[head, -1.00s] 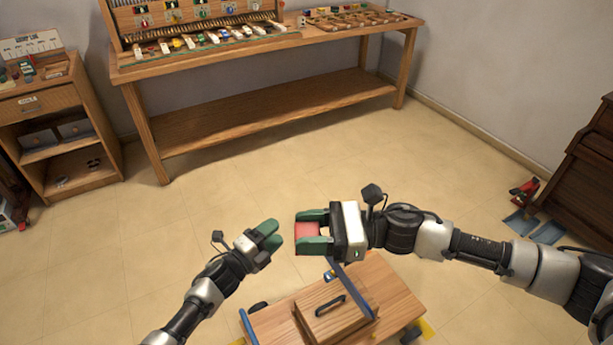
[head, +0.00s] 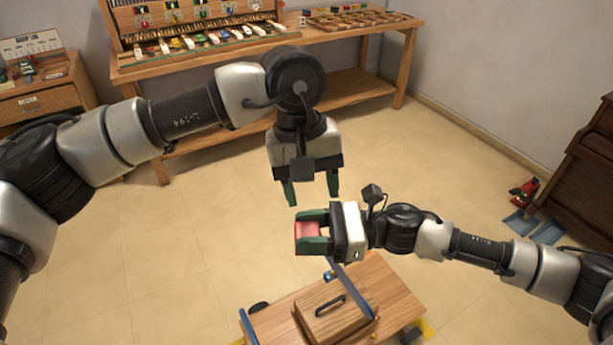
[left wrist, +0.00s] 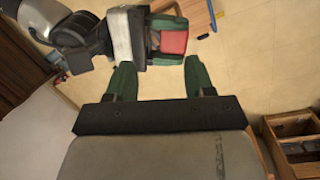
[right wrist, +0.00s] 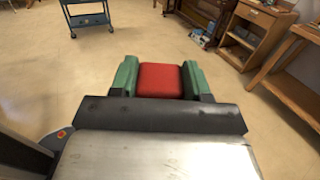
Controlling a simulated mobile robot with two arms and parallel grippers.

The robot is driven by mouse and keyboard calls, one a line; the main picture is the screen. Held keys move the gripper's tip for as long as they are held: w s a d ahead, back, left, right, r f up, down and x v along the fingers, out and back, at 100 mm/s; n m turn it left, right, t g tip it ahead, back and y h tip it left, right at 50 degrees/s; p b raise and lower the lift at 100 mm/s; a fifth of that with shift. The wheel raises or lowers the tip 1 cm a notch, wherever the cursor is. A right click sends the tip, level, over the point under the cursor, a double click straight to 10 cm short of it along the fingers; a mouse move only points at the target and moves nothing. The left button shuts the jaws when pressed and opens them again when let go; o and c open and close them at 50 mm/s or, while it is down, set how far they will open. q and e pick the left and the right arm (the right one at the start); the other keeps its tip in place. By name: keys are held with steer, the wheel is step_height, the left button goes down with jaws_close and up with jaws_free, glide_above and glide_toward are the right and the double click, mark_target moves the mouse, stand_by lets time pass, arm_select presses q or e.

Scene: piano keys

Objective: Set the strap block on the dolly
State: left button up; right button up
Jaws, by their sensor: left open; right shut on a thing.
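The red strap block (head: 307,232) is held between the green fingers of my right gripper (head: 300,233), above the back edge of the dolly. It also shows in the right wrist view (right wrist: 160,80) and the left wrist view (left wrist: 173,42). The wooden dolly (head: 395,293) stands on the floor at the bottom of the head view. My left gripper (head: 312,195) is open and empty, pointing down just above and behind the right gripper.
A long wooden bench (head: 225,50) with keys and a tray of parts stands at the back. A small cabinet (head: 45,100) is at the left. A dark piano-like cabinet (head: 585,180) and a red object (head: 524,192) are at the right. The floor between is clear.

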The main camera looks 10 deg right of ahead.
mark_target(306, 229)
arm_select(q)
steer(key=shift+m+t+y, duration=0.8)
steer(key=shift+t, duration=0.1)
steer(key=f, duration=1)
steer(key=shift+w+a+f, duration=0.15)
steer(key=shift+a+f, duration=0.2)
steer(key=c, duration=0.4)
steer(key=shift+c, duration=0.9)
arm_select(e)
steer(key=o, duration=1)
